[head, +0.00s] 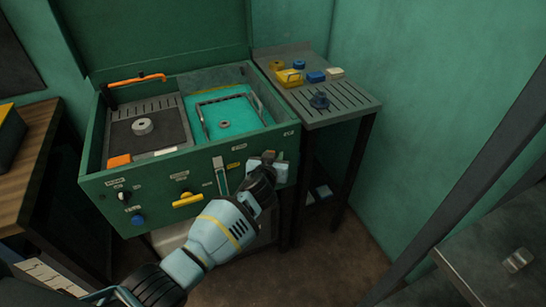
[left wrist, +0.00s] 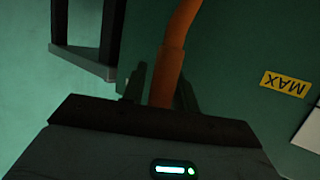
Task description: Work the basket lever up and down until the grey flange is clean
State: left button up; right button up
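My left gripper (head: 268,160) is at the right end of the green washer's front panel. In the left wrist view its dark fingers (left wrist: 160,95) stand on either side of an orange-brown lever (left wrist: 172,70), and seem closed on it. The lever is mostly hidden by the gripper in the head view. The wire basket (head: 203,116) sits in the teal liquid of the right-hand basin. A small brownish-grey ring (head: 224,124), apparently the flange, lies within it; its cleanness is too small to tell. My right gripper is not in view.
A grey ring (head: 142,126) lies in the washer's left compartment, below an orange spout (head: 135,80). A slotted side table (head: 345,108) at right holds a yellow tray (head: 289,78) and small parts. A yellow MAX label (left wrist: 285,83) shows near the lever. A wooden bench (head: 35,140) stands left.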

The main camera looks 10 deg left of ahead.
pick_arm(q)
jog(key=shift+s+r, duration=0.15)
jog(key=shift+s, duration=0.25)
jog(key=p+v, duration=0.1)
jog(key=v, duration=0.6)
jog(key=shift+p, duration=0.4)
